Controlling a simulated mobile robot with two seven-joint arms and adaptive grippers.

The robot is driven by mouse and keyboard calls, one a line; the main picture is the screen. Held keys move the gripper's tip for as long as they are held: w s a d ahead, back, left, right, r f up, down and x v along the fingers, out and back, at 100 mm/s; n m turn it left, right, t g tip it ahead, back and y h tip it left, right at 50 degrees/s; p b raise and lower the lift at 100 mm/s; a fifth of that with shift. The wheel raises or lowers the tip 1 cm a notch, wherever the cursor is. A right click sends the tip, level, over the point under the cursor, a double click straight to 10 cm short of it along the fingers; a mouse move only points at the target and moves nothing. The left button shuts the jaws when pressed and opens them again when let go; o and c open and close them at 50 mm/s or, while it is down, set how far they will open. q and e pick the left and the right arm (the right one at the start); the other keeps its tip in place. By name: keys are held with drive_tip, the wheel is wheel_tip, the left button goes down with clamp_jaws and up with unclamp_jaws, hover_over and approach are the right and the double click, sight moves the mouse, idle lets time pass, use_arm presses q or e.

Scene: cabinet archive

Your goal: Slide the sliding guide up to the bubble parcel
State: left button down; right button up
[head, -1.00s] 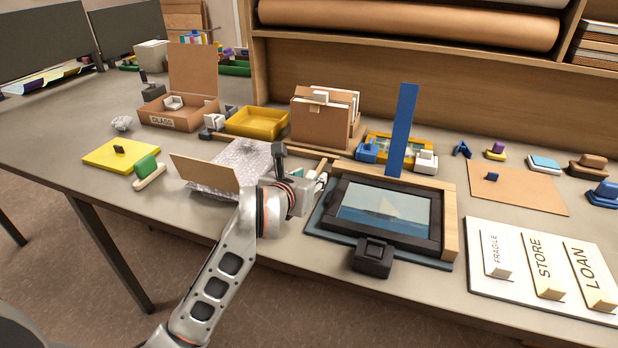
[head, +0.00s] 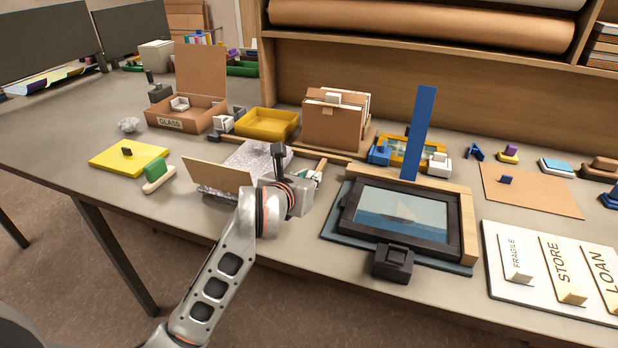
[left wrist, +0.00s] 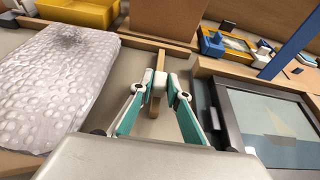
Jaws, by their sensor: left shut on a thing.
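The bubble parcel (head: 258,158) is a pale bubble-wrapped slab lying on the table. It fills the left of the left wrist view (left wrist: 55,85). The sliding guide shows in the left wrist view as a narrow wooden bar (left wrist: 161,58) with a white grip block (left wrist: 158,83). It stands to the right of the parcel, with a strip of bare table between them. My left gripper (left wrist: 158,92) is shut on the guide's white block, its teal-padded fingers on either side. In the head view my left gripper (head: 314,178) partly hides the guide. My right gripper is not in view.
The dark-framed ship picture (head: 400,215) lies right of the guide. A brown panel (head: 215,175) leans at the parcel's front left. A wooden rail (left wrist: 183,46) runs behind the guide. A yellow tray (head: 268,123) and a brown file box (head: 332,122) stand behind.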

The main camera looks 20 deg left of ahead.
use_arm(q)
drive_tip(key=shift+a, duration=0.3)
drive_tip(key=shift+d, duration=0.1)
drive_tip(key=c, duration=1.9)
unclamp_jaws()
drive_tip(key=shift+v, duration=6)
